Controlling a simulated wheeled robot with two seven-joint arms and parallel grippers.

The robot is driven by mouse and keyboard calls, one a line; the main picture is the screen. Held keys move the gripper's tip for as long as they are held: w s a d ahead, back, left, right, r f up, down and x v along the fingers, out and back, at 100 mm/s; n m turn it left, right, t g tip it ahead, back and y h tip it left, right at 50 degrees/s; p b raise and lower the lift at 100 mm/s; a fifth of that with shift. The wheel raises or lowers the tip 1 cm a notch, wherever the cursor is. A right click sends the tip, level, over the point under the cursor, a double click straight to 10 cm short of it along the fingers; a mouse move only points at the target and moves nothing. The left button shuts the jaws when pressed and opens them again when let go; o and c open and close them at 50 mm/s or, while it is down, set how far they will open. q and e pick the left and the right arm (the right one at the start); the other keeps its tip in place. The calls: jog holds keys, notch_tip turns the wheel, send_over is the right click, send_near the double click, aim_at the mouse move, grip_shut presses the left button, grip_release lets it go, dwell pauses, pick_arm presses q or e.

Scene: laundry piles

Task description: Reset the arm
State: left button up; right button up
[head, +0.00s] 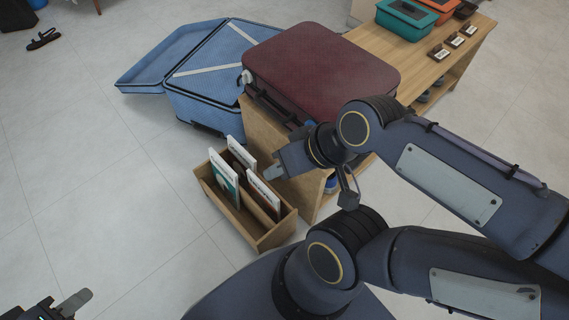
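My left gripper (74,302) shows only in part at the bottom left corner, over bare floor. One grey finger is visible; the rest is cut off by the picture edge, so its opening cannot be told. My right gripper (310,187) is above and right of the wooden box on the floor, in front of the wooden table's near end. Its two fingers are spread wide apart, with nothing seen between them. My dark arm links cover much of the lower right.
A wooden box (254,235) holding several books stands on the floor. A dark red suitcase (318,70) lies on the wooden table (408,58); teal (405,20) and orange boxes stand farther back. An open blue suitcase (200,104) lies behind.

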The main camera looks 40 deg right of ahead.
notch_tip(320, 180, up, 32)
jog(key=p, duration=3.2)
